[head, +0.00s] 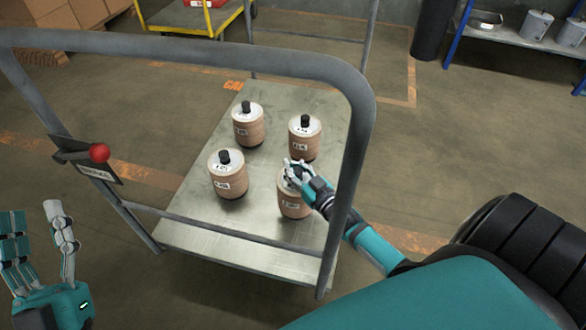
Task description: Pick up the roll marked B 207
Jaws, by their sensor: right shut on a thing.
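Several tan rolls with white tops and black knobs stand upright on the cart's metal deck: one at back left (248,128), one at back right (304,142), one at front left (229,181) and one at front right (293,206). Each has a small white label, too small to read here, so I cannot tell which is B 207. My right gripper (296,172) is shut on the top of the front right roll and hides most of its knob. My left gripper (38,232) is open and empty at the lower left, away from the cart.
The cart's grey tubular handle (200,50) arches in front of the deck (190,222), close to my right arm. A red-knobbed brake lever (99,153) is on its left post. A yellow cart (190,20), boxes (75,15) and a shelf (510,37) stand behind.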

